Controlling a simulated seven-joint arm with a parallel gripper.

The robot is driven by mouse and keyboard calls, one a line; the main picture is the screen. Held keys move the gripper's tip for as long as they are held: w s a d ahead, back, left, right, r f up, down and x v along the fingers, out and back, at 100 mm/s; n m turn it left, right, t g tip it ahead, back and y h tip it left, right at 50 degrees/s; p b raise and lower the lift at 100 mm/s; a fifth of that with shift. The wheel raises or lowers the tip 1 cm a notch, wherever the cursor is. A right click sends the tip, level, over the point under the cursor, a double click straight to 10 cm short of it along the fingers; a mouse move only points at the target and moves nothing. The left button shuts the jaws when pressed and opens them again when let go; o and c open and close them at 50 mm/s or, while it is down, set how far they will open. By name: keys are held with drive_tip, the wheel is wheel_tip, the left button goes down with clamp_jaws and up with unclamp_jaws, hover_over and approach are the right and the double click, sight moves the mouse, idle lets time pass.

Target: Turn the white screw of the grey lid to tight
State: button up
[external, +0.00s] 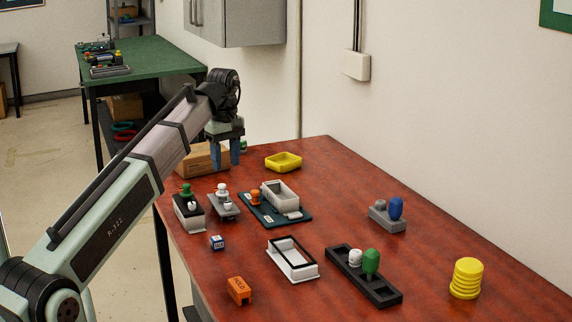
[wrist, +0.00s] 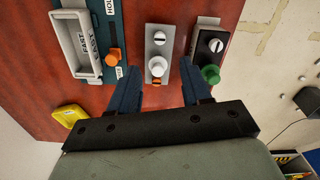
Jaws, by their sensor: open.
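The grey lid (external: 228,212) lies on the table below my gripper and shows in the wrist view as a grey plate (wrist: 151,52). Its white slotted screw (wrist: 159,38) is toward the far end of the plate. A rounded white knob (wrist: 157,67) stands nearer on the same plate, with a bit of orange beside it. My gripper (external: 225,166) is open and empty, raised above the table. In the wrist view its fingers (wrist: 160,70) show on either side of the knob's end of the plate. The screw lies farther out, beyond the fingertips. Nothing touches the screw.
A black-topped white box (external: 189,217) with a green knob (wrist: 210,74) and another white screw (wrist: 215,45) stands close beside the lid. On the other side is a dark blue board (external: 267,214) with an orange knob and white tray. A yellow tray (external: 284,164) lies behind.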

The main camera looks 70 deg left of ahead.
sight(228, 202)
wheel_tip(228, 202, down, 12)
drive_tip(key=shift+r, duration=0.15)
idle(0.4)
clamp_jaws()
idle(0.4)
